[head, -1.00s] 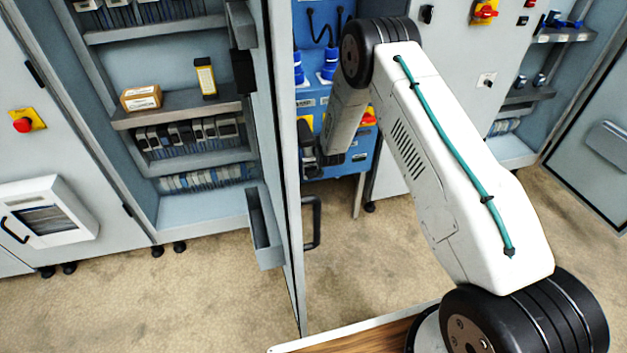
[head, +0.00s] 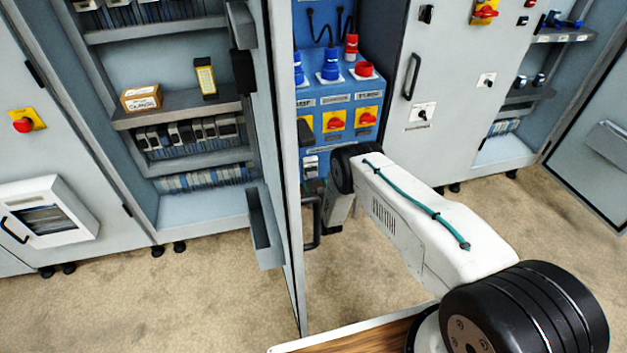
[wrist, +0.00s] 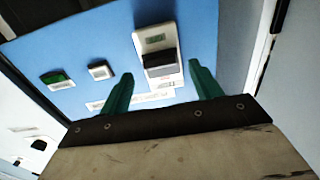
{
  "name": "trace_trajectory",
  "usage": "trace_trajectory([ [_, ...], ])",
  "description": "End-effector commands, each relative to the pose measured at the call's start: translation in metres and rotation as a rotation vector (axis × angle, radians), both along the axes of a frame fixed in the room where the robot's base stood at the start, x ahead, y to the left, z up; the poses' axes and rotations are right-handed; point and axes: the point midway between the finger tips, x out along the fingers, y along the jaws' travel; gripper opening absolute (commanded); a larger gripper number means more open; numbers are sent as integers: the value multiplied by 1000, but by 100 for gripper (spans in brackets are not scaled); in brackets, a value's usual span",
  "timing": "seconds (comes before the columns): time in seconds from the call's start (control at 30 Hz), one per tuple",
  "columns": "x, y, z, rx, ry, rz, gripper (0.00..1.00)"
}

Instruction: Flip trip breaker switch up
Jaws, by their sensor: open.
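The trip breaker (wrist: 157,42) is a white module with a dark grey lever (wrist: 159,59) on a blue panel. Its lever sits in the lower half of the module in the wrist view. In the head view the breaker (head: 311,166) is low on the blue panel, just left of my arm. My gripper (wrist: 161,69) is open, and its two teal fingers point at the panel, one on each side of the breaker's lower part. No contact with the lever can be made out. In the head view my gripper is hidden by my arm and the cabinet door.
An open grey cabinet door (head: 282,150) with a black handle (head: 313,222) stands just left of my arm. Red-yellow rotary switches (head: 337,120) and blue and red plugs sit above the breaker. In the wrist view a green button (wrist: 54,78) is left of it.

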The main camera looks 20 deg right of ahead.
Motion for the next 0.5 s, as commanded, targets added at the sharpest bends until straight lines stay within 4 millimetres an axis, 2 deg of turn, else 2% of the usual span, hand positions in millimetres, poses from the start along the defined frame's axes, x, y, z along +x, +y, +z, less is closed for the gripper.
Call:
trace_trajectory([
  [0.1,17,0,0,0,-2,0,64],
  [0.2,25,0,0,0,0,0,64],
  [0.5,30,0,0,0,1,0,64],
])
